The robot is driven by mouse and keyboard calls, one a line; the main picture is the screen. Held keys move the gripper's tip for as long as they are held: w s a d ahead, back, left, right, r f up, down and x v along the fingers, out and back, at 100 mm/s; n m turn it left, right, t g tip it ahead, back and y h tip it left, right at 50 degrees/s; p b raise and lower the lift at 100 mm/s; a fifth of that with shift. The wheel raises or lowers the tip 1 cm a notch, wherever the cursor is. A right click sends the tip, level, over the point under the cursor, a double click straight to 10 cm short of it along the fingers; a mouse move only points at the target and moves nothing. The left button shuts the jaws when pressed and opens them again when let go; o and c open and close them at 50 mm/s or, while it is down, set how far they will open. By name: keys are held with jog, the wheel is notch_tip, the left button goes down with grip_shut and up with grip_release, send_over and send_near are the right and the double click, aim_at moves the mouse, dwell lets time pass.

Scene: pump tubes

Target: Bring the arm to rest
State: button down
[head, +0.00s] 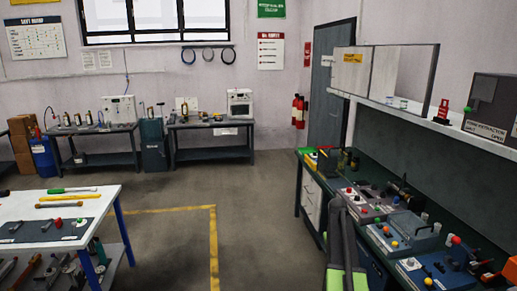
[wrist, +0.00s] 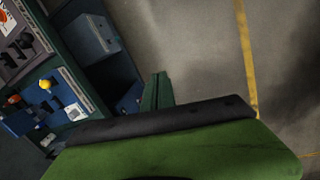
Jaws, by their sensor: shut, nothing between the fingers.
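My gripper (wrist: 170,125) fills the lower part of the wrist view as a broad green body with a dark front edge. It is shut and holds nothing. It hangs over the floor, to the right of the workbench's front side in that view. In the head view my arm (head: 345,265), dark with bright green parts, stands at the bottom right, in front of the right workbench (head: 310,190). The gripper's fingertips cannot be made out in the head view.
Control boxes with coloured knobs (head: 408,235) crowd the right workbench, close beside my arm. A white-topped table (head: 100,205) with tools stands at the left. Open floor (head: 175,245) with a yellow line (head: 212,235) lies between. Two benches line the back wall.

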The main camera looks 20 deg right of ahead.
jog(key=w+a+f+n+b, duration=0.1)
jog(key=w+a+n, duration=0.15)
jog(key=a, duration=1.25)
jog(key=w+a+f+n+b, duration=0.1)
jog(key=w+a+n, duration=0.15)
jog(key=a, duration=1.25)
jog(key=s+a, duration=0.4)
jog(key=a, duration=0.4)
jog(key=s+a+t+y, duration=0.1)
jog(key=s+a, duration=0.2)
jog(key=a, duration=0.5)
jog(key=shift+s+a+f, duration=0.2)
jog(key=shift+s+f, duration=0.2)
jog(key=shift+f, duration=0.05)
